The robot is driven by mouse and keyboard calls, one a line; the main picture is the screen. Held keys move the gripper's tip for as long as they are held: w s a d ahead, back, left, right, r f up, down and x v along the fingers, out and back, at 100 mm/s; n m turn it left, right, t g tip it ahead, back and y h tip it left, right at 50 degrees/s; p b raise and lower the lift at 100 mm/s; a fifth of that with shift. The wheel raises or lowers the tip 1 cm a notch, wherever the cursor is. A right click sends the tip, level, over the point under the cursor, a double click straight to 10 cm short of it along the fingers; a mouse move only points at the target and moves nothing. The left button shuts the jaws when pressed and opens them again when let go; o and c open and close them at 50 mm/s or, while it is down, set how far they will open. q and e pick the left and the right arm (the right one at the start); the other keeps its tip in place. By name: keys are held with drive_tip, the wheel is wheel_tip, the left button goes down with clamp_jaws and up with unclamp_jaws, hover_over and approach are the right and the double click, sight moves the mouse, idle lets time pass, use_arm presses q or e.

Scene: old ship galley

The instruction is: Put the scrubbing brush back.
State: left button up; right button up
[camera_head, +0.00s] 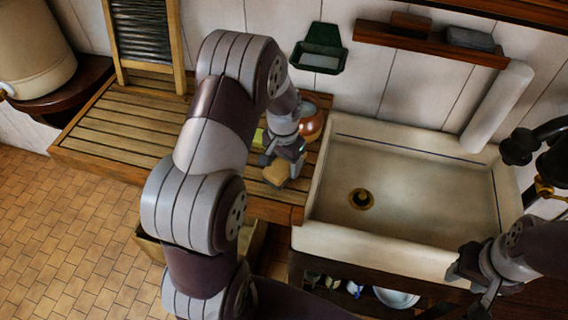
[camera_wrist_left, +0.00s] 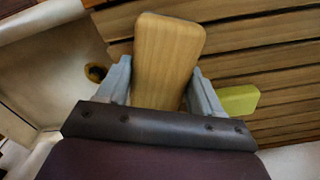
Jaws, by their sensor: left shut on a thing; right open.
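The scrubbing brush (camera_head: 277,173) shows a pale wooden block in the head view. My left gripper (camera_head: 285,158) is shut on it and holds it over the front right of the slatted wooden drainboard (camera_head: 130,125), beside the sink. In the left wrist view the brush's smooth wooden back (camera_wrist_left: 168,55) sits between the two grey fingers and juts out beyond them. Its bristles are not visible. My right gripper (camera_head: 476,268) is open and empty at the sink's front right corner.
A copper pot (camera_head: 313,124) and a yellow-green block (camera_head: 259,138) stand close by my left gripper. The white sink (camera_head: 430,190) is empty. A wall shelf (camera_head: 440,45) carries a brown block (camera_head: 411,23) and a grey one (camera_head: 470,39). A green holder (camera_head: 319,57) hangs left of it.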

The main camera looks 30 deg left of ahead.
sight(284, 170)
use_arm(q)
wheel_tip(284, 170, down, 2)
drive_tip(key=shift+s+d+f+p, duration=0.1)
drive_tip(key=shift+f+p, duration=0.05)
drive_tip(key=shift+p, duration=0.2)
drive_tip(key=shift+f, duration=0.35)
drive_tip(key=o, duration=1.2)
drive_tip(key=shift+r, duration=0.1)
use_arm(e)
drive_tip(key=shift+r, duration=0.5)
